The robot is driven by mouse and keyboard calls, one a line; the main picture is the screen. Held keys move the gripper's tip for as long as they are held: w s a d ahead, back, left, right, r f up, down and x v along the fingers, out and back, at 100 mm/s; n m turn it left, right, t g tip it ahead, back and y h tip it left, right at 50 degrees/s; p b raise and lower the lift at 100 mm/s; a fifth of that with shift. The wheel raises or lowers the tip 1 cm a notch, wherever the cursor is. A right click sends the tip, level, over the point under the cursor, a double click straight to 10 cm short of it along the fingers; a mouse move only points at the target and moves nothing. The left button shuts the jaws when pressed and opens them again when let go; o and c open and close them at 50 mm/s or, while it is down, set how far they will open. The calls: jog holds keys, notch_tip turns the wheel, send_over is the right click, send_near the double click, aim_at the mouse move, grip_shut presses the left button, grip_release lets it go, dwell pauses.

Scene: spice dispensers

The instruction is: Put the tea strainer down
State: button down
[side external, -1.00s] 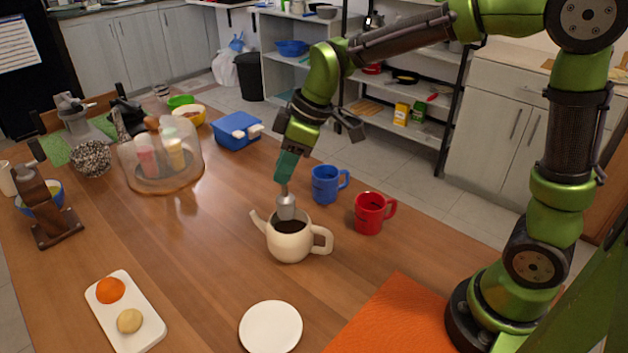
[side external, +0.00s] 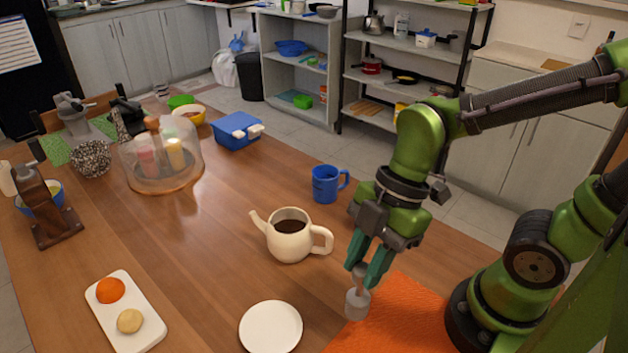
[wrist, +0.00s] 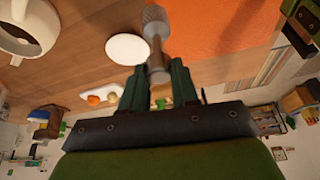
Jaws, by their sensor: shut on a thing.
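The tea strainer (side external: 357,301) is a grey metal piece with a cylindrical head hanging down and a handle at the top. My gripper (side external: 366,272) is shut on its handle, with the teal fingers on either side. The strainer is near the left edge of the orange mat (side external: 405,318); I cannot tell whether its head touches anything. In the wrist view the strainer (wrist: 155,35) stands out between my fingertips (wrist: 160,75), in front of the orange mat (wrist: 220,30).
A cream teapot (side external: 290,242) with dark liquid stands left of my gripper. A white plate (side external: 270,327) lies left of the mat. A blue mug (side external: 326,184) stands behind. A white tray (side external: 125,310) with food and a glass dome (side external: 160,160) are further left.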

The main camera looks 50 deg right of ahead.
jog(key=w+a+f, duration=0.5)
jog(key=w+a, duration=0.4)
jog(key=w, duration=0.1)
jog(key=shift+w+a, duration=0.25)
jog(key=shift+w, duration=0.1)
jog(key=c, duration=0.8)
grip_release()
jog(key=shift+f, duration=0.1)
jog(key=shift+c, duration=0.2)
jog(key=w+v, duration=0.1)
jog(key=v, duration=1)
jog(key=s+d+r+m+t+h, duration=0.1)
jog(key=s+d+m+t, duration=0.2)
jog(key=d+m, duration=0.6)
jog(key=s+d+r+m+t+h, duration=0.1)
jog(key=s+d+r+m+t, duration=0.1)
jog(key=d+m, duration=0.8)
jog(key=shift+s+m+t, duration=0.55)
jog(key=shift+m+t, duration=0.15)
